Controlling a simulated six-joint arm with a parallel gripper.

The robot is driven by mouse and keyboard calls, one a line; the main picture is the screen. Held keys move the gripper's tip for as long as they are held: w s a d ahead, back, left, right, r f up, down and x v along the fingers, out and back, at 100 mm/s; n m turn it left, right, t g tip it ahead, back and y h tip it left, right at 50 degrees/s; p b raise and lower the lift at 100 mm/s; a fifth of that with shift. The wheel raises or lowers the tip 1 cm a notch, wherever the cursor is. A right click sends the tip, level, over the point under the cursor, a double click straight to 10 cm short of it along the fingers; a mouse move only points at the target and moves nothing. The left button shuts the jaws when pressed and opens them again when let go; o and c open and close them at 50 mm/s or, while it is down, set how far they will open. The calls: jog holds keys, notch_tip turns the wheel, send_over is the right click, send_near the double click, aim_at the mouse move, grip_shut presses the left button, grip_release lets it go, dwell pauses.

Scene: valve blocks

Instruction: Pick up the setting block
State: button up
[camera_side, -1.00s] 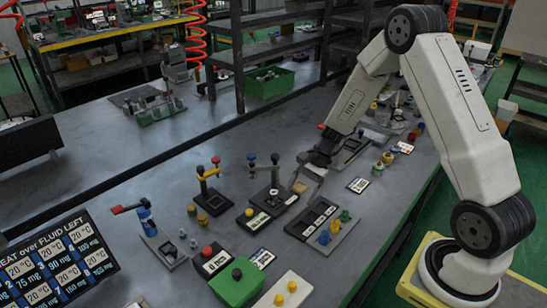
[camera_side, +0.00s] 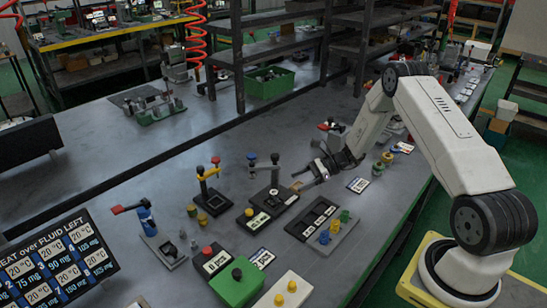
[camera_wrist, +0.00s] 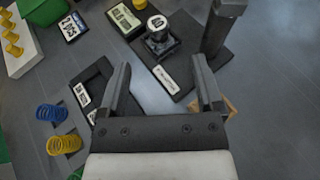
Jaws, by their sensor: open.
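My gripper (camera_side: 318,174) is open and tilted, low over the bench beside the black press stand (camera_side: 275,192). In the wrist view its two fingers (camera_wrist: 160,78) are spread with nothing held between them. A small tan block (camera_side: 298,186), possibly the setting block, lies by the stand's right edge, close to the fingertips. In the wrist view a tan piece (camera_wrist: 230,107) shows beside the right finger, mostly hidden by it. I cannot tell its full shape.
A black tray (camera_side: 318,214) with slots, blue and yellow springs (camera_wrist: 51,113) and a dark column (camera_wrist: 222,25) stand close by. A green box (camera_side: 237,282), a white plate with yellow knobs (camera_side: 284,297) and a label card (camera_side: 358,185) lie around.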

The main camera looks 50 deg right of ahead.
aim_at(274, 197)
jog(key=shift+x, duration=1.15)
jog(key=shift+x, duration=2.55)
jog(key=shift+s+a, duration=0.1)
grip_shut()
